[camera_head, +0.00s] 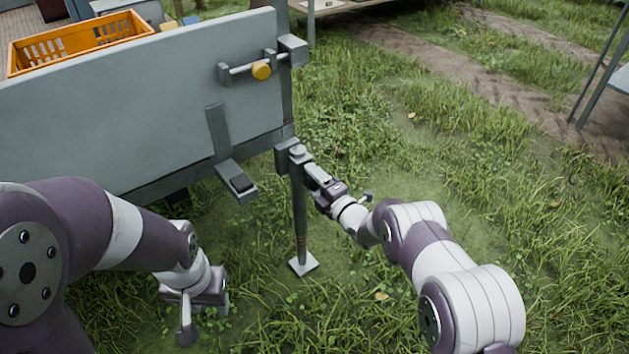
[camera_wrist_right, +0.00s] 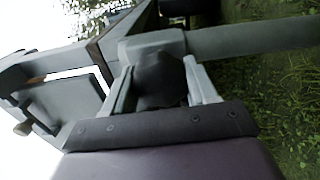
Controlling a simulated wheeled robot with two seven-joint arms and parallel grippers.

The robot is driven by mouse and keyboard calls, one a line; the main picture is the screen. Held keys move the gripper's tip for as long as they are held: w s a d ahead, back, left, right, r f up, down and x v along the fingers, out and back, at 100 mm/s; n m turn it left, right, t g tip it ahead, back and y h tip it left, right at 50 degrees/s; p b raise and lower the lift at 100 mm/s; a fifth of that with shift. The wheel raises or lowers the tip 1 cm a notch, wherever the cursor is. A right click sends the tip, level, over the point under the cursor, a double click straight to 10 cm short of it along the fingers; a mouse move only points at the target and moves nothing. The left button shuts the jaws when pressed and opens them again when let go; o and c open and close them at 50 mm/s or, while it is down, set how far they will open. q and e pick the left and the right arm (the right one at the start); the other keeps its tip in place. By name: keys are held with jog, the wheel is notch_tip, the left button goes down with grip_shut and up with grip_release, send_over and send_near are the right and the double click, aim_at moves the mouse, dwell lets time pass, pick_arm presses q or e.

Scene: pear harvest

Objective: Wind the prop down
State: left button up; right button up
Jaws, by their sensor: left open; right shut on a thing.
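The prop (camera_head: 300,215) is a grey upright leg at the trailer's near right corner, with a square foot plate (camera_head: 303,264) at the grass. I cannot tell whether the plate touches the ground. My right gripper (camera_head: 318,180) is at the top of the prop, coming from the right. In the right wrist view its fingers (camera_wrist_right: 160,82) are shut on a dark knob (camera_wrist_right: 158,78) by the prop's head; the grey leg (camera_wrist_right: 250,40) runs off to the right there. My left gripper (camera_head: 205,312) is open and empty, low over the grass left of the prop.
The grey trailer side (camera_head: 120,110) fills the left, with a latch bar and yellow knob (camera_head: 261,70) at its end. A bracket (camera_head: 237,180) juts from its lower edge. An orange crate (camera_head: 85,42) stands behind the side. Grass to the right is open.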

jog(key=shift+s+a+f, duration=0.1)
jog(key=o, duration=1)
jog(key=shift+s+d+r+p, duration=0.2)
jog(key=shift+s+d+p, duration=0.05)
jog(key=shift+s+p, duration=0.1)
jog(key=p+v, duration=0.4)
jog(key=v, duration=0.8)
jog(key=shift+f+p, duration=0.15)
jog(key=shift+p, duration=0.2)
jog(key=shift+w+a, duration=0.1)
